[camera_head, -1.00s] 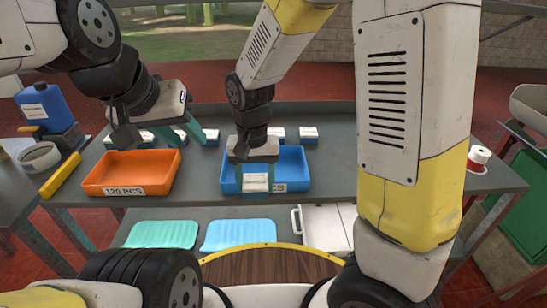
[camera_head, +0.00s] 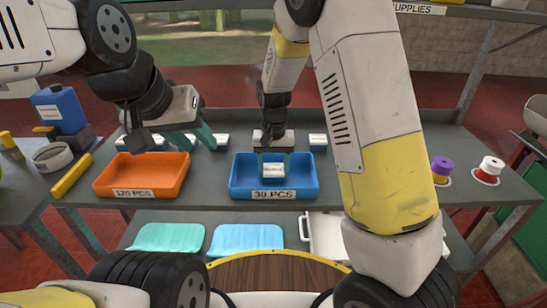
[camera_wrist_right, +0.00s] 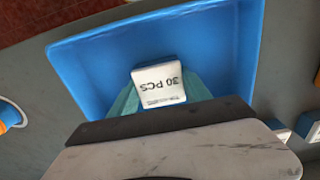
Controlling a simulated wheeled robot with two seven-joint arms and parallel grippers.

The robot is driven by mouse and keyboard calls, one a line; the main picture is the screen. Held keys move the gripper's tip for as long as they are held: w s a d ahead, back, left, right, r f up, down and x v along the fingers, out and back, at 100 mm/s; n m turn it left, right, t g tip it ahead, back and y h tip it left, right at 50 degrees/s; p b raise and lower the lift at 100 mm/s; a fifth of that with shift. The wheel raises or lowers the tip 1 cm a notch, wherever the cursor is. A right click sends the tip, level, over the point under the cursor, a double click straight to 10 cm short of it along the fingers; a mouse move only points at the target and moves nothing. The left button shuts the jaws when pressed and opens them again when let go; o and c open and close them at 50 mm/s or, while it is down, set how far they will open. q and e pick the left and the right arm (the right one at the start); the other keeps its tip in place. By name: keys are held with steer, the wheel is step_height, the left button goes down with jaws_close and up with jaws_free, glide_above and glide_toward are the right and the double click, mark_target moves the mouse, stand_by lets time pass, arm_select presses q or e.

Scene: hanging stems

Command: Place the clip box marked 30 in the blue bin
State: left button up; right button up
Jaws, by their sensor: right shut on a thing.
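The white clip box (camera_head: 273,171), whose label reads 30 PCS in the right wrist view (camera_wrist_right: 158,84), is between the teal fingers of my right gripper (camera_head: 274,166). The gripper is shut on it. The box is within the outline of the blue bin (camera_head: 240,187), labelled 30 PCS on its front; I cannot tell whether it touches the floor. The bin's blue wall also shows in the right wrist view (camera_wrist_right: 85,62). My left gripper (camera_head: 198,144) looks open and empty, its teal fingers apart, behind the orange bin.
The orange bin (camera_head: 142,192), labelled 120 PCS, stands left of the blue bin. Other white boxes (camera_head: 318,142) stand behind the bins. Purple (camera_head: 441,167) and red-white (camera_head: 489,169) rolls are at the right. A blue jug (camera_head: 58,110) is at the far left.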

mark_target(273, 168)
steer(key=o, duration=1.4)
steer(key=shift+f, duration=0.1)
steer(key=shift+c, duration=0.2)
step_height(273, 168, up, 12)
steer(key=s+d+r+t, duration=0.2)
steer(key=s+d+r, duration=0.1)
steer(key=s, duration=0.3)
steer(key=s+d+r+t+y, duration=0.1)
steer(key=s+d+r+t, duration=0.1)
steer(key=s+d+r, duration=0.2)
steer(key=s+d+r+t+y, duration=0.1)
steer(key=s+d+r+t, duration=0.1)
steer(key=s+d+r, duration=0.2)
steer(key=s+d, duration=0.3)
steer(key=s, duration=0.2)
steer(key=shift+s+r+n, duration=0.2)
steer(key=shift+s+n, duration=0.1)
steer(key=shift+s, duration=0.1)
